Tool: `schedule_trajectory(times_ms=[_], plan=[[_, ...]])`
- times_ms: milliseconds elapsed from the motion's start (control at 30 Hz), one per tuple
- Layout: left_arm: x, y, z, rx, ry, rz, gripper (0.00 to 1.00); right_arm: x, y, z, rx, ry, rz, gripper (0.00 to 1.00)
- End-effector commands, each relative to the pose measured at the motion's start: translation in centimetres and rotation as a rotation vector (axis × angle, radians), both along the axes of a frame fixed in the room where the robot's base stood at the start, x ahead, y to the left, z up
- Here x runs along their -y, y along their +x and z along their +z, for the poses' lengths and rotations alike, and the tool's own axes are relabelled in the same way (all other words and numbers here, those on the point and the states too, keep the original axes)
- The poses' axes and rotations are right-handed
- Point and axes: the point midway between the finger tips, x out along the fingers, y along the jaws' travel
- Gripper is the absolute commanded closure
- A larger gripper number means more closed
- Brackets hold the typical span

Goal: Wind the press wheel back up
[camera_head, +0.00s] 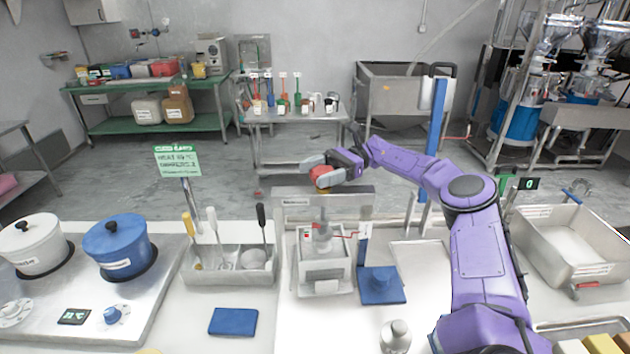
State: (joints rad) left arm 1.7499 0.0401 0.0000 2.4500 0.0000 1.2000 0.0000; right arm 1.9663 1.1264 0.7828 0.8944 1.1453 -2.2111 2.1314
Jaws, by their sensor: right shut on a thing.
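The press (327,270) stands on the white counter in the middle, a pale grey box-like frame with a metal part and a red pointer at its front. My right gripper (322,170) is above and behind the press, reached from the right by my purple arm. It is shut on a small red-orange piece (321,178), which seems to be the press wheel or its knob. The gripper covers much of this piece, so its full shape and how it joins the press cannot be told. My left gripper is not in view.
A blue block (381,284) with an upright post stands right of the press. A utensil tray (229,268), a blue pot (117,245) and a white pot (34,243) are at the left. A blue cloth (233,321) lies in front. A metal basin (572,243) is at the right.

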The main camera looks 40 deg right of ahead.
Motion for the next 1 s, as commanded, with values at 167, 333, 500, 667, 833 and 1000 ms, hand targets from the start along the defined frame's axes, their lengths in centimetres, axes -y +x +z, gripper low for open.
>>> schedule_trajectory(times_ms=[167, 333, 500, 667, 833, 1000], plan=[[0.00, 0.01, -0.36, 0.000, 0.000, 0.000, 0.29, -0.11, -0.11, -0.37, -0.004, -0.004, 0.083, 0.58], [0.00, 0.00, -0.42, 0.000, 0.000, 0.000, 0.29, -0.09, -0.24, -0.35, -0.005, -0.003, 0.129, 0.58], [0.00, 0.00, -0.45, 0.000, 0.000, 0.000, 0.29, -0.08, -0.33, -0.32, -0.006, -0.003, 0.149, 0.58], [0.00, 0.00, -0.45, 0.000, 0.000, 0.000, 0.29, -0.05, -0.39, -0.34, -0.006, -0.004, 0.152, 0.58], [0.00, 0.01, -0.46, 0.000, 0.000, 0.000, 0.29, -0.05, -0.41, -0.37, -0.008, -0.005, 0.152, 0.58], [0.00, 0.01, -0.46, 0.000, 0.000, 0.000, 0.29, -0.02, -0.42, -0.31, -0.005, -0.004, 0.151, 0.07]])
